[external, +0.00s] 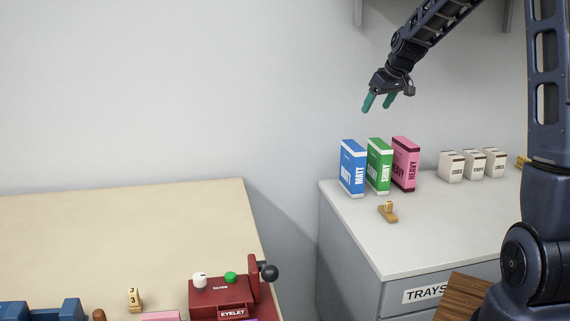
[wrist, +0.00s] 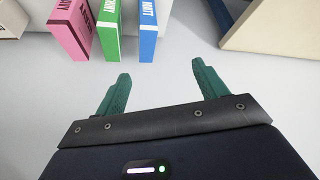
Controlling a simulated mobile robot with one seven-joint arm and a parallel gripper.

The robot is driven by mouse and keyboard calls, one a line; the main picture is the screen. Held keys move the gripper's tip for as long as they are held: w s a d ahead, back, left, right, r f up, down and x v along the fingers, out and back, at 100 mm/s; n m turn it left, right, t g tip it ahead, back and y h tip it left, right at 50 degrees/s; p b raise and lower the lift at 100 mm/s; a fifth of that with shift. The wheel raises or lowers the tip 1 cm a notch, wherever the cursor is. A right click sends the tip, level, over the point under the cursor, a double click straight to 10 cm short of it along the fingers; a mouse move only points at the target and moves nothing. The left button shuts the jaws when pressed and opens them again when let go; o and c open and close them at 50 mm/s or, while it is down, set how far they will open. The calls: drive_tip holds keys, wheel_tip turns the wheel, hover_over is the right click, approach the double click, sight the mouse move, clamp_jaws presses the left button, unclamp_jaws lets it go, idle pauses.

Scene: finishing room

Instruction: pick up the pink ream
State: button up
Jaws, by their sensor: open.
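The pink ream (external: 405,164) stands upright on the grey cabinet top, the rightmost of three reams in the external view, marked HEAVY. In the wrist view the pink ream (wrist: 72,30) is at the upper left. The green ream (external: 379,166) stands between it and the blue ream (external: 352,168). They also show in the wrist view, green (wrist: 108,30) and blue (wrist: 147,30). My gripper (external: 377,104) has green fingers, open and empty, above the reams in the external view. In the wrist view my gripper (wrist: 160,82) has its fingers spread, apart from every ream.
Several small white boxes (external: 472,166) stand to the right on the cabinet top (external: 440,225). A small wooden stamp-like item (external: 388,212) lies in front of the reams. A beige table (external: 120,230) at left holds a red eyelet machine (external: 225,295). A gap separates table and cabinet.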

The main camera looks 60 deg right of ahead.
drive_tip(key=m+h, duration=0.1)
drive_tip(key=m, duration=0.1)
approach(407, 141)
drive_tip(key=x, duration=0.5)
drive_tip(key=shift+w+a+f, duration=0.15)
drive_tip(key=shift+w+f, duration=0.05)
drive_tip(key=shift+x, duration=2.65)
drive_tip(key=shift+s+a, duration=0.1)
clamp_jaws()
